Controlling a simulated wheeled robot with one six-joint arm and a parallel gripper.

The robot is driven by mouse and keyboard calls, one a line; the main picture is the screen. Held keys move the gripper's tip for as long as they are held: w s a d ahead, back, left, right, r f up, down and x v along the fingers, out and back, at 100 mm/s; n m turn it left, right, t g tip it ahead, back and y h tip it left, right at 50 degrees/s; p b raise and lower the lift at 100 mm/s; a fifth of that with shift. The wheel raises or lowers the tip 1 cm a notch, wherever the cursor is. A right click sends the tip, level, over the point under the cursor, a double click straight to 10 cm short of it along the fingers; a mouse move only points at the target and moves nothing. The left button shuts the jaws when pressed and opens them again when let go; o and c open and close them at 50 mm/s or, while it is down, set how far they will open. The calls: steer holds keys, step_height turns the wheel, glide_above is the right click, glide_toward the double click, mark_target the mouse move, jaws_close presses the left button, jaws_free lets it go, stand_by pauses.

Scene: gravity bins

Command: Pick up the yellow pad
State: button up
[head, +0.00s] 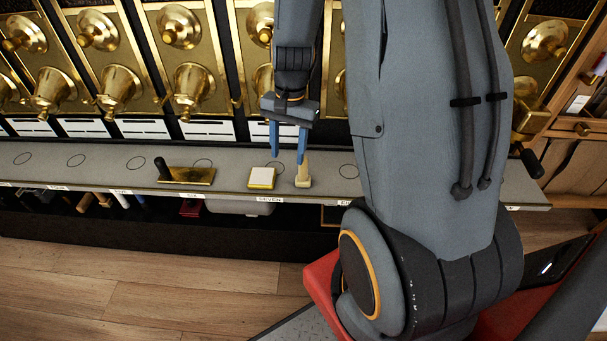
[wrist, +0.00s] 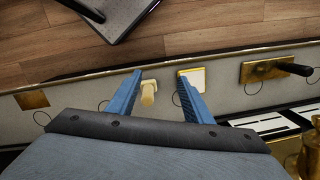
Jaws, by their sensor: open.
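The yellow pad (head: 261,178) is a small flat block with a white top and yellow edges, lying on the grey shelf. In the wrist view the pad (wrist: 198,77) is partly hidden behind the right finger. A pale, cream-coloured upright piece with a stem and square base (head: 303,178) stands just right of the pad in the head view. In the wrist view this piece (wrist: 148,92) shows between the fingers. My gripper (head: 288,156) is open with blue fingers, pointing down over the shelf near both; it also shows in the wrist view (wrist: 159,76). Its fingers look empty; contact cannot be told.
A brass plate with a black handle (head: 187,175) lies on the shelf left of the pad. Brass bins with funnels (head: 193,87) line the back. Circles mark the shelf (head: 120,160), with clear spots at left. A wooden floor (head: 120,280) lies in front.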

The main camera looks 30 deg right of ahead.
mark_target(300, 180)
steer(key=w+d+f+m, duration=0.1)
steer(key=d+f+m, duration=0.1)
steer(key=w+d+f+m, duration=0.1)
steer(key=d+f, duration=0.1)
steer(key=w+d+f+m+p, duration=0.1)
steer(key=d+f+m, duration=0.1)
steer(key=shift+w+d+f+m+y, duration=0.15)
steer(key=shift+d+f+m+y, duration=0.15)
steer(key=shift+f, duration=0.05)
steer(key=shift+a+f, duration=0.15)
steer(key=shift+f, duration=1.3)
steer(key=shift+w+f+p, duration=0.15)
steer(key=shift+f+p, duration=0.75)
steer(key=shift+f, duration=1.55)
jaws_close()
